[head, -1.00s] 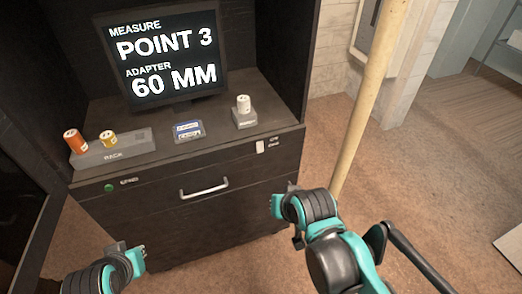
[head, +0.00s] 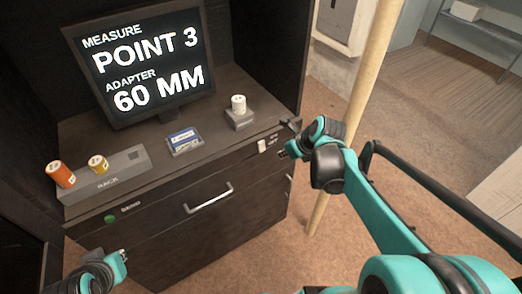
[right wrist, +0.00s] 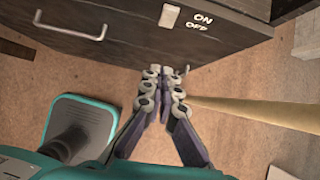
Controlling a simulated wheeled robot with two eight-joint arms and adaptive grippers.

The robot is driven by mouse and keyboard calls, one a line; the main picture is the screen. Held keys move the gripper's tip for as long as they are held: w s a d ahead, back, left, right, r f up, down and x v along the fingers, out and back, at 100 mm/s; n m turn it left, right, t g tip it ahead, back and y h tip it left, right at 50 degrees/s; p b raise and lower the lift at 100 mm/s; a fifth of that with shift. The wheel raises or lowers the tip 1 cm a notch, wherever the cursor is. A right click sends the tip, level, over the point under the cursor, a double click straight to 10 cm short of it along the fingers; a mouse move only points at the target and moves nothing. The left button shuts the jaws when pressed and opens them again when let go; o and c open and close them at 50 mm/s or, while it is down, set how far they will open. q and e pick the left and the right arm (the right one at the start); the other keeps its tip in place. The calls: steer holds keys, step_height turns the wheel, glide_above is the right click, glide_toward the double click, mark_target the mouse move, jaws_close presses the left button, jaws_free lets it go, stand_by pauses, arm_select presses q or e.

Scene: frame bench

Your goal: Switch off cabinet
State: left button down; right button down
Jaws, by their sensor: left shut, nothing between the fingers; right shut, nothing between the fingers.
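The dark cabinet (head: 150,240) has a white rocker switch (head: 262,146) at the right end of its front, beside ON and OFF lettering. In the right wrist view the switch (right wrist: 169,16) is at the top, with ON above OFF to its right. My right gripper (head: 287,152) is shut and empty, just right of the switch in the head view. In the right wrist view its fingertips (right wrist: 161,72) are below the switch, apart from it in the picture. My left gripper (head: 124,257) is shut and empty at the lower left, in front of the cabinet.
A monitor (head: 147,65) reads POINT 3, ADAPTER 60 MM. A rack (head: 107,179) with orange and yellow cylinders, a blue-labelled box (head: 184,141) and a white cylinder on a block (head: 239,121) stand on top. A drawer handle (head: 208,199) sticks out. A pale pole (head: 360,100) stands right.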

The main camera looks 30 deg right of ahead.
mark_target(261, 146)
steer(key=shift+d+m, duration=0.15)
steer(key=shift+m, duration=0.15)
steer(key=w+r+b+x, duration=0.1)
steer(key=b+x, duration=0.4)
steer(key=x, duration=0.8)
steer(key=shift+w+r+b, duration=0.35)
steer(key=shift+w, duration=0.3)
